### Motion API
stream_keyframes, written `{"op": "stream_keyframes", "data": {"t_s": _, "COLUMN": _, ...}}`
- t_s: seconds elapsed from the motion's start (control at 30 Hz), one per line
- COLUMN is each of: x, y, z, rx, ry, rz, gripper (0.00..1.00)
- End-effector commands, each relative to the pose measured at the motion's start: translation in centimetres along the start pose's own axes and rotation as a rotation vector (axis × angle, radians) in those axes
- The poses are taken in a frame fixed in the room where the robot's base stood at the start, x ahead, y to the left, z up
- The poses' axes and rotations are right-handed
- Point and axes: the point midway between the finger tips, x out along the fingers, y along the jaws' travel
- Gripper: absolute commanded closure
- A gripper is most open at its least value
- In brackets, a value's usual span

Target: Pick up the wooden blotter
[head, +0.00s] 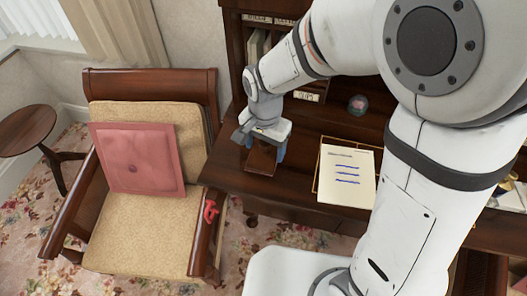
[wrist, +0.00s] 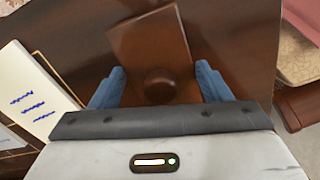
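The wooden blotter (wrist: 150,45) is a reddish-brown wooden block with a round dark knob (wrist: 159,84) on top. It rests on the dark wooden desk near its left end; in the head view the blotter (head: 261,160) shows just below my gripper (head: 264,150). In the wrist view my gripper (wrist: 160,88) is open, with one blue finger on each side of the knob. Gaps show between the fingers and the knob. I cannot tell how far the fingertips are above the desk.
A paper with blue lines (head: 346,176) lies on the desk right of the blotter. A glass ball (head: 357,104) stands behind it. An armchair (head: 150,225) with a pink cushion (head: 138,158) is left of the desk, with a red object (head: 210,211) on its armrest. A round side table (head: 25,130) stands far left.

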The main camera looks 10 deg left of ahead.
Motion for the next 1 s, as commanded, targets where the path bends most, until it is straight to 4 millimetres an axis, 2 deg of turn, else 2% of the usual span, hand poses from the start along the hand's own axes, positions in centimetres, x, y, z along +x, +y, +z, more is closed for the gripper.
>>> {"op": "stream_keyframes", "data": {"t_s": 0.07, "x": 0.0, "y": 0.0, "z": 0.0, "rx": 0.0, "ry": 0.0, "rz": 0.0, "gripper": 0.36}}
{"op": "stream_keyframes", "data": {"t_s": 0.3, "x": 0.0, "y": 0.0, "z": 0.0, "rx": -0.001, "ry": 0.0, "rz": 0.0, "gripper": 0.55}}
{"op": "stream_keyframes", "data": {"t_s": 0.57, "x": -0.2, "y": -0.1, "z": 0.0, "rx": -0.002, "ry": 0.001, "rz": -0.002, "gripper": 0.57}}
{"op": "stream_keyframes", "data": {"t_s": 0.73, "x": -2.2, "y": -0.1, "z": 0.0, "rx": -0.002, "ry": 0.004, "rz": -0.005, "gripper": 0.57}}
{"op": "stream_keyframes", "data": {"t_s": 1.0, "x": -7.6, "y": -0.1, "z": 0.0, "rx": -0.002, "ry": 0.003, "rz": -0.005, "gripper": 0.57}}
